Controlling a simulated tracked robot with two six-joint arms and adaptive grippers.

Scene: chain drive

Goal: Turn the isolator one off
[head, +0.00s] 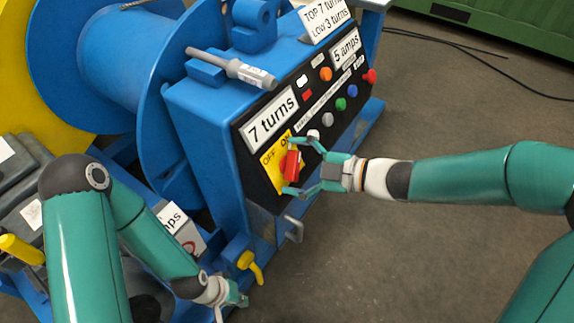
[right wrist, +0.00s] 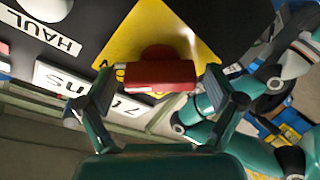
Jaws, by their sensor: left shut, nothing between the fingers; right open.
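The isolator is a red rotary handle (head: 290,165) on a yellow plate (head: 268,159) marked OFF and ON, low on the black panel of the blue machine. My right gripper (head: 287,165) is open, with its fingers on either side of the red handle. In the right wrist view the red handle (right wrist: 160,75) lies crosswise between the open fingertips (right wrist: 155,88); I cannot tell whether they touch it. My left gripper (head: 243,303) is shut and empty, low in the head view, below a yellow lever.
The black panel carries several coloured buttons (head: 340,103) and a "7 turns" label (head: 271,118). A grey handle (head: 232,68) lies on top of the box. The yellow lever (head: 250,264) sticks out near my left gripper.

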